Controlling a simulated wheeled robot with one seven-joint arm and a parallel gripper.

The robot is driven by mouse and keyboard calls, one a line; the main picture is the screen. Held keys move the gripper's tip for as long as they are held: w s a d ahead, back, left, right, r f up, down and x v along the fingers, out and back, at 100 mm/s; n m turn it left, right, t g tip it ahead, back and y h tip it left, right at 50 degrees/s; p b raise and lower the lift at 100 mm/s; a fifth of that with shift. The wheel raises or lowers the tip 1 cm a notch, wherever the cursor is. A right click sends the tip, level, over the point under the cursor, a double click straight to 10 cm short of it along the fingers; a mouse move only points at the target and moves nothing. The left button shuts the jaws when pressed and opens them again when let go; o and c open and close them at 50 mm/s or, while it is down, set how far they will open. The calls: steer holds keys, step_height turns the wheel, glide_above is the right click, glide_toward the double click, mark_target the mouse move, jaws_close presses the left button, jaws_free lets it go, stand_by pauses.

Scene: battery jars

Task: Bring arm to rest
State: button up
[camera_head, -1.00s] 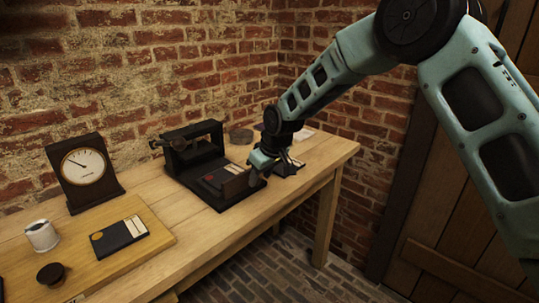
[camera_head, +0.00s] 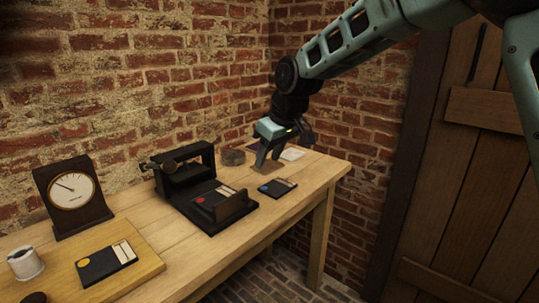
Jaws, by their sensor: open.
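My gripper (camera_head: 280,160) hangs from my teal arm above the right end of the wooden table (camera_head: 240,238). Its fingers are open and point down, with nothing held between them. A dark card with a blue dot (camera_head: 278,188) lies on the table just below and in front of the gripper, apart from it. A dark card with a red dot (camera_head: 213,200) sits in the black stand (camera_head: 180,190), to the left of the gripper.
A dial gauge (camera_head: 73,192) stands at the left. A yellow-dot card (camera_head: 106,262) lies on a wooden board (camera_head: 150,268), with a white jar (camera_head: 25,263) and a dark knob-like piece (camera_head: 34,298) nearby. A wooden door is right.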

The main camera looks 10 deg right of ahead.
steer(key=s+a+g+p, duration=0.1)
steer(key=s+a+p, duration=0.15)
steer(key=s, duration=0.85)
steer(key=s+a+g+p, duration=0.1)
steer(key=s+a, duration=0.2)
steer(key=s, duration=0.7)
steer(key=s+d+h+p, duration=0.1)
steer(key=s+d, duration=0.1)
steer(key=s, duration=0.6)
steer(key=s+d+f+g+p, duration=0.1)
steer(key=s+d, duration=0.1)
steer(key=s, duration=0.6)
steer(key=shift+s+n+g+h, duration=0.2)
steer(key=shift+n+g+h, duration=0.1)
steer(key=shift+n+h, duration=0.1)
steer(key=shift+c, duration=0.8)
steer(key=shift+a, duration=0.1)
